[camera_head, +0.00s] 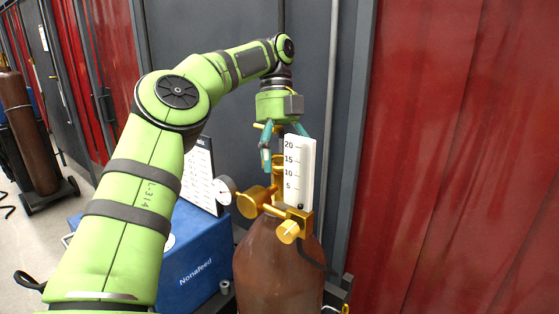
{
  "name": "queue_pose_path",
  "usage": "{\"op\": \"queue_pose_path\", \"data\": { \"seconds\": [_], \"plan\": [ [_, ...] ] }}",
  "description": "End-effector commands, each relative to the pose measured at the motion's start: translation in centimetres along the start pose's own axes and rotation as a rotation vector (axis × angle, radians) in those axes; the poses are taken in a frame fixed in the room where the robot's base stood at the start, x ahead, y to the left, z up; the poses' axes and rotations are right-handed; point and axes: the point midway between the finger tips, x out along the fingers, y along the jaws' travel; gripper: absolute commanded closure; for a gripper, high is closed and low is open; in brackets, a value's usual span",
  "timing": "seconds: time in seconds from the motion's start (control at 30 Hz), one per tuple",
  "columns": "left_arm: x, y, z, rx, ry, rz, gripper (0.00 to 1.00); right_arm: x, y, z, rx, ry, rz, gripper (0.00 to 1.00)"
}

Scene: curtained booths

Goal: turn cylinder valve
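A brown gas cylinder (272,265) stands upright at the lower middle, with a brass regulator (250,203) on top. A white flow scale (298,170) marked 5 to 20 rises from the regulator. Part of the brass valve (279,165) shows behind the scale; its handwheel cannot be made out clearly. My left gripper (281,148) points down above the valve. Its teal fingers are spread apart, and one is partly hidden behind the scale. I cannot tell whether they touch the valve. My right gripper is out of view.
A round gauge (224,189) juts left from the regulator. A blue Nonafeed box (195,262) stands left of the cylinder. A dark panel (303,75) is close behind, and a red curtain (460,150) hangs at right. Another brown cylinder (22,125) stands on a cart at far left.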

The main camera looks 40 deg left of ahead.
Motion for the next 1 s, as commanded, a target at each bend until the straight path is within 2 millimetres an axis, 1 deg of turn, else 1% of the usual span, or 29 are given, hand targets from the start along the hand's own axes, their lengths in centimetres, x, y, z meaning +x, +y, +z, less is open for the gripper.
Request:
{"op": "queue_pose_path", "data": {
  "seconds": [0.17, 0.37, 0.53, 0.77, 1.0],
  "plan": [
    [-0.07, 0.01, 0.02, -0.001, -0.002, -0.002, 0.10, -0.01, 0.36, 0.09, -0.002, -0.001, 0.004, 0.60],
    [-0.09, 0.02, 0.02, -0.007, -0.002, -0.006, 0.10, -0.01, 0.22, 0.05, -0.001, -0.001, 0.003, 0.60],
    [-0.08, 0.05, 0.05, -0.063, 0.000, -0.033, 0.10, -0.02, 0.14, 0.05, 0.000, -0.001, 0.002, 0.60],
    [-0.09, 0.09, 0.02, -0.257, 0.000, -0.115, 0.10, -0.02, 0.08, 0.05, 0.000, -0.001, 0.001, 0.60],
    [-0.17, 0.10, -0.05, -0.519, -0.003, -0.224, 0.10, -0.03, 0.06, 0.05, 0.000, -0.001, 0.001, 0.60]
  ]
}}
